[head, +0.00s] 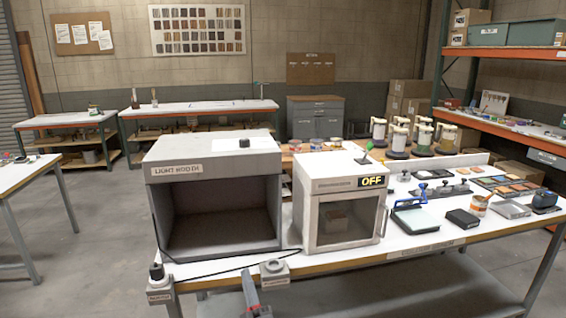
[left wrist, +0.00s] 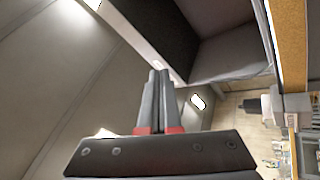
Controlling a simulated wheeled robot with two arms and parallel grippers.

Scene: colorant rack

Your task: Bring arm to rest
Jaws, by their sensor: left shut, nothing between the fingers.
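My left gripper (head: 249,276) shows at the bottom of the head view, low in front of the workbench's front edge. In the left wrist view its two dark fingers (left wrist: 160,78) lie side by side, shut, with nothing visible between them. The fingers have red bands at their base. The grey light booth (head: 212,172) stands on the workbench above and beyond the gripper in the head view. My right gripper is not in view.
A white cabinet with an OFF display (head: 340,189) stands beside the booth. A small grey box (head: 275,272) sticks out at the bench's front edge, close to the gripper. A black knob (head: 157,272) is at the left corner. Open floor (head: 85,283) lies left.

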